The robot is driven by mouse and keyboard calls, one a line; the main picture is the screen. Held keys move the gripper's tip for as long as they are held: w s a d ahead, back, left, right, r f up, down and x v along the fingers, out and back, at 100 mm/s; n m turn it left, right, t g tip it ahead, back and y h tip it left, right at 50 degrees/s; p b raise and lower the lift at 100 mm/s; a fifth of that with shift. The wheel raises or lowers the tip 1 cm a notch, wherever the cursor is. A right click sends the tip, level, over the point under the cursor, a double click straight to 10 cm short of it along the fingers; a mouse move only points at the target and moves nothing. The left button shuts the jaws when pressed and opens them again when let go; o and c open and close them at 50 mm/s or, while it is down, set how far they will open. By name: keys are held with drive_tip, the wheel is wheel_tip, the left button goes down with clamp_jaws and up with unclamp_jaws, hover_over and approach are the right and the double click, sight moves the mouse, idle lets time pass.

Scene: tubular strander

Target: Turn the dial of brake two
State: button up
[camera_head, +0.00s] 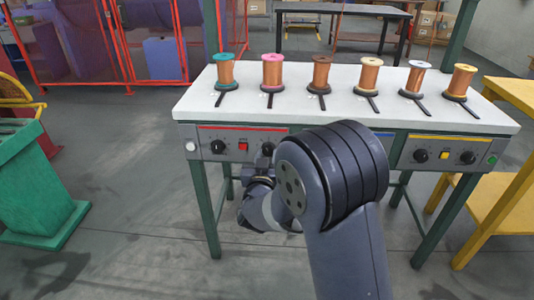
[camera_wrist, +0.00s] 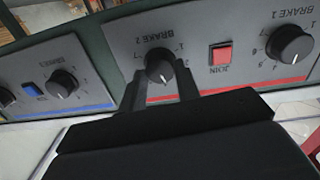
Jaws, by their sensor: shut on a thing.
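The brake two dial (camera_wrist: 159,70) is a black knob with a pale pointer line on a grey panel, under the upside-down label BRAKE 2 in the wrist view. My gripper (camera_wrist: 168,84) has its two dark fingers at the knob, shut on it. The brake one dial (camera_wrist: 290,44) is at the right in the wrist view and at the left of the red-striped panel (camera_head: 230,130) in the head view.
A red JOIN button (camera_wrist: 221,54) sits between the two brake dials. A blue-striped panel (camera_wrist: 88,98) with a blue button and dials is beside it. Several copper spools stand on the white table (camera_head: 200,104) above. A yellow bench (camera_head: 510,95) is at the right.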

drive_tip(key=n+y+p, duration=0.1)
drive_tip(key=n+p, duration=0.4)
drive_tip(key=n, duration=0.8)
idle(0.4)
drive_tip(key=o, duration=1)
drive_tip(key=s, duration=0.3)
drive_tip(key=s+p, duration=0.1)
drive_tip(key=s, duration=0.6)
drive_tip(key=shift+s+a+f, duration=0.2)
drive_tip(key=shift+s+f, duration=0.15)
drive_tip(key=shift+s, duration=0.05)
